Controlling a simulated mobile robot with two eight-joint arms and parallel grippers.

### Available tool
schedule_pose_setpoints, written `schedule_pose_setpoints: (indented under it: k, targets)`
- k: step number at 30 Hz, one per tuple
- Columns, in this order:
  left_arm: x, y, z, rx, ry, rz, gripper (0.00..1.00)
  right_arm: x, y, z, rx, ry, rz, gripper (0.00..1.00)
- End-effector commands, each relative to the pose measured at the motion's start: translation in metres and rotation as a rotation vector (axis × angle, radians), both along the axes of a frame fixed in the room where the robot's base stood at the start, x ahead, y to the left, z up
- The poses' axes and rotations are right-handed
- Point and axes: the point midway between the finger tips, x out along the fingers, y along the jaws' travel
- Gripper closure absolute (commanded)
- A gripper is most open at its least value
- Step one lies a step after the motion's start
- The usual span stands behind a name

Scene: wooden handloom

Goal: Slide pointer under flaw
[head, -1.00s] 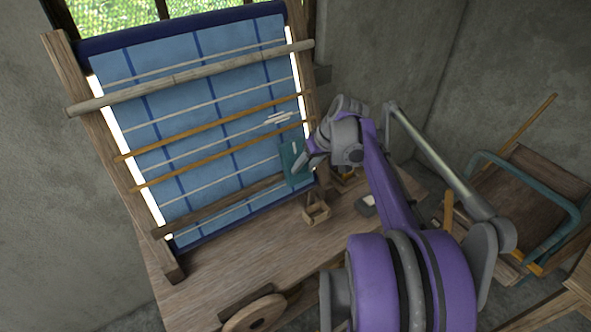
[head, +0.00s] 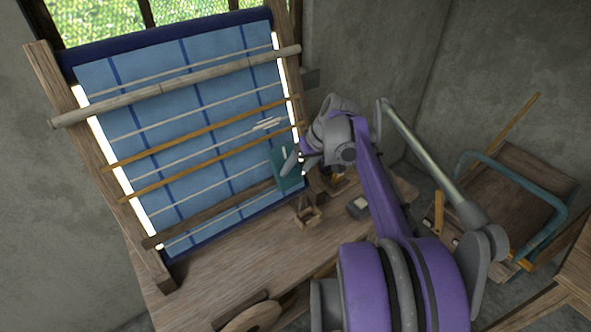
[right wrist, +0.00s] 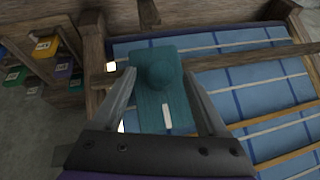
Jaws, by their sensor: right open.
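The pointer is a teal plate (head: 288,180) with a pale stripe, at the lower right of the blue cloth (head: 215,133) on the loom. In the right wrist view the teal pointer (right wrist: 147,112) shows a round knob and a white stripe. My right gripper (head: 297,162) is at the pointer, partly covering it. In the right wrist view its fingers (right wrist: 159,76) stand open on both sides of the knob, with gaps visible. The flaw, a cluster of loose white threads (head: 266,124), is on the cloth above and left of the pointer. My left gripper is not in view.
Wooden rods (head: 185,88) cross the cloth. A small wooden holder (head: 307,212) and a dark box with a pale top (head: 358,207) stand on the bench (head: 215,262). Shelves with coloured items (right wrist: 42,47) show in the right wrist view.

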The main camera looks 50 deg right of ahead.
Motion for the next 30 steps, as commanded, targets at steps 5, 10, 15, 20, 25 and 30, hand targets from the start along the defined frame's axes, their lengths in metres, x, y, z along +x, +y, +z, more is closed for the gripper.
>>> schedule_pose_setpoints:
  k: [5, 10, 15, 20, 25, 30]
  targets:
    - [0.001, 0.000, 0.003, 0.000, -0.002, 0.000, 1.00, -0.017, -0.003, 0.034, 0.000, 0.000, -0.003, 0.24]
    - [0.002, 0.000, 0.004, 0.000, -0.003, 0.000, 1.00, -0.030, -0.005, 0.062, 0.001, -0.001, -0.003, 0.24]
    - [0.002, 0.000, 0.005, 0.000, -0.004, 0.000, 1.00, -0.038, -0.006, 0.079, 0.000, -0.001, -0.001, 0.24]
    - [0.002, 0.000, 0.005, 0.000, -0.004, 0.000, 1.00, -0.040, -0.006, 0.083, 0.000, -0.001, 0.000, 0.24]
    - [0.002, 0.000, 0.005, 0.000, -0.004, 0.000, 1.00, -0.040, -0.006, 0.083, 0.000, 0.000, 0.000, 0.24]
    - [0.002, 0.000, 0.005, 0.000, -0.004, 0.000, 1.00, -0.040, -0.006, 0.083, 0.000, 0.000, 0.000, 0.24]
